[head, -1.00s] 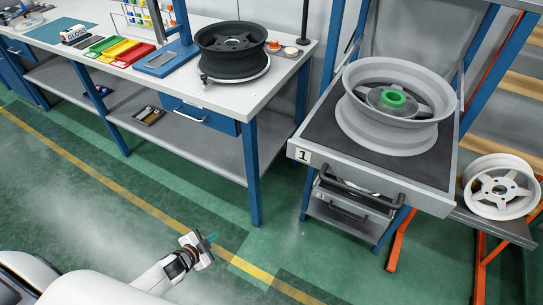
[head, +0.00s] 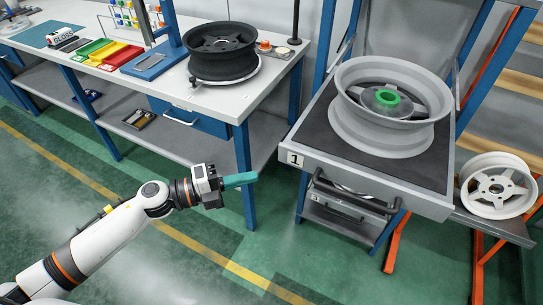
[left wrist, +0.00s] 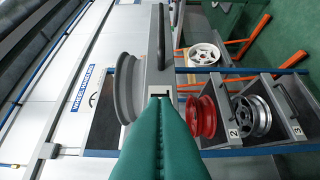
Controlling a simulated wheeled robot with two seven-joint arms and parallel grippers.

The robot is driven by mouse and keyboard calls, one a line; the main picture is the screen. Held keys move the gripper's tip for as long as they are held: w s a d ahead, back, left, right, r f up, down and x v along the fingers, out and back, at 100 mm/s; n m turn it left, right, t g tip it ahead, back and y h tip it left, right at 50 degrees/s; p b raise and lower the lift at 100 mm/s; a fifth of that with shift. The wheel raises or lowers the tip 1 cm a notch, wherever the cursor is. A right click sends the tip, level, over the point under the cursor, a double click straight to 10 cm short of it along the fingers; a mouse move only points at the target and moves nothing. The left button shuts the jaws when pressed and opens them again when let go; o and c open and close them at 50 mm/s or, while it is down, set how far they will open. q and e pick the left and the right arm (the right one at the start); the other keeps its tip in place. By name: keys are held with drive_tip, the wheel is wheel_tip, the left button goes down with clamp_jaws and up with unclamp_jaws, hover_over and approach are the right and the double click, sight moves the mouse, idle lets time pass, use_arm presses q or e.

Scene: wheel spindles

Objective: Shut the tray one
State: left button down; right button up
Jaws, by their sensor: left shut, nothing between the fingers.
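Tray one (head: 360,180) is a grey tray with a dark mat, pulled out from the rack at the right of the head view. Its front carries the label 1 and a dark bar handle (head: 350,195). A grey wheel (head: 392,105) with a green hub piece (head: 387,97) lies on it. In the left wrist view the tray (left wrist: 158,75) is ahead of the fingers, rotated in the picture. My left gripper (head: 254,178) is shut and empty, its teal fingers pointing at the tray's front from the left, apart from it. My right gripper is not in view.
A workbench (head: 245,100) with a black wheel (head: 222,50) stands at the left of the tray. A white wheel (head: 498,185) rests at the right. The left wrist view shows trays with a red wheel (left wrist: 201,117) and a silver wheel (left wrist: 252,116). Green floor ahead is clear.

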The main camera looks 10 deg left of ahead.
sight(289, 158)
use_arm(q)
drive_tip(key=w+d+p, duration=0.1)
drive_tip(key=w+d, duration=0.4)
drive_tip(key=shift+w+p, duration=0.1)
drive_tip(key=shift+p, duration=0.3)
drive_tip(key=shift+w, duration=0.5)
